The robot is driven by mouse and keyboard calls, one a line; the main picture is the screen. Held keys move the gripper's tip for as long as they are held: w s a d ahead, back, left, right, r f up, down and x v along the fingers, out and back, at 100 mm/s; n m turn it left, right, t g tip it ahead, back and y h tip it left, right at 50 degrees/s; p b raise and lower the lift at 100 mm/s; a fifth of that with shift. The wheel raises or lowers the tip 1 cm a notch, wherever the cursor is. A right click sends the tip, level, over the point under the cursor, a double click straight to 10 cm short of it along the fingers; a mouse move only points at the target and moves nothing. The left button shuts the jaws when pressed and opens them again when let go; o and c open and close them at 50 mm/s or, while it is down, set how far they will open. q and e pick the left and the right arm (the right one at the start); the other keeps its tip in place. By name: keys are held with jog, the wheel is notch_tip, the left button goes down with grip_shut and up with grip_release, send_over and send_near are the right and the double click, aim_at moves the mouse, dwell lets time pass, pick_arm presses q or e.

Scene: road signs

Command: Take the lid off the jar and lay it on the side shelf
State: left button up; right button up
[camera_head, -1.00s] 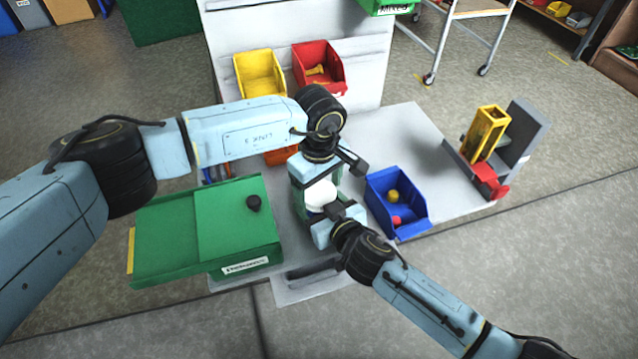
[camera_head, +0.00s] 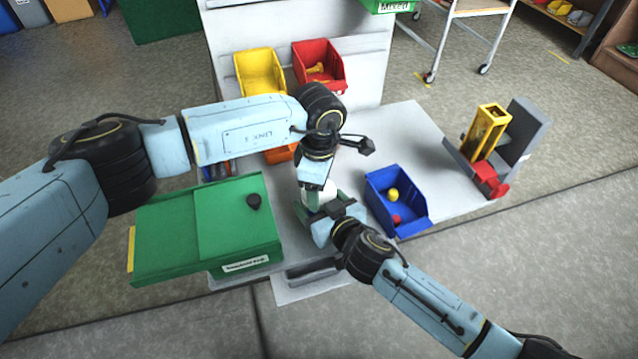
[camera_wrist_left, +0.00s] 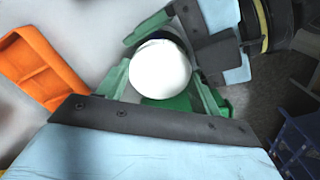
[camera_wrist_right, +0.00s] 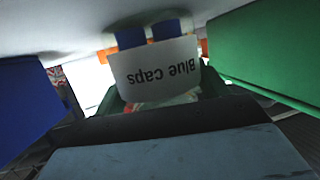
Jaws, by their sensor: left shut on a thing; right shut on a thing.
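The jar stands on the grey table, mostly hidden by my grippers. Its round white lid (camera_head: 322,196) shows in the head view and as a white disc in the left wrist view (camera_wrist_left: 161,68). My left gripper (camera_head: 317,194) is over the jar from above, its green fingertips shut on the lid's sides. My right gripper (camera_head: 325,217) is shut on the jar's body from the front. In the right wrist view, a white label (camera_wrist_right: 155,72) reading "Blue Caps" appears upside down between its fingers, with blue parts beside it. I cannot tell whether the lid is apart from the jar.
A blue bin (camera_head: 412,218) stands close right. Yellow (camera_head: 259,72) and red (camera_head: 318,65) bins are behind. A yellow fixture (camera_head: 486,130) stands far right, beyond clear tabletop.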

pick_arm(q)
jog(key=o, duration=1.1)
